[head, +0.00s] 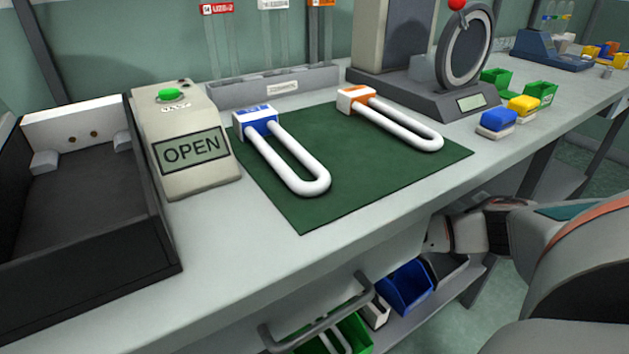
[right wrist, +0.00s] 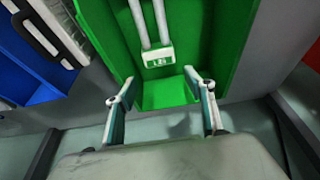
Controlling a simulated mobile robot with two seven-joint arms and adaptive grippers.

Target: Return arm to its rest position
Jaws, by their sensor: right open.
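In the head view my right arm comes in at the lower right and its gripper is not clearly visible there. In the right wrist view my right gripper (right wrist: 163,97) is open and empty. Its two fingers point toward a green bin (right wrist: 215,45). A white U-shaped tube piece with a labelled block (right wrist: 158,57) lies in that bin, just beyond the fingertips and apart from them. The green bin also shows below the bench in the head view (head: 356,333). My left gripper is in neither view.
A green mat (head: 355,185) on the bench bears a blue-ended tube (head: 300,165) and an orange-ended tube (head: 400,122). A box with an OPEN display (head: 190,150) and a dark tray (head: 95,245) stand left. A blue bin (head: 405,287) and a handle bar (head: 320,323) are below the bench.

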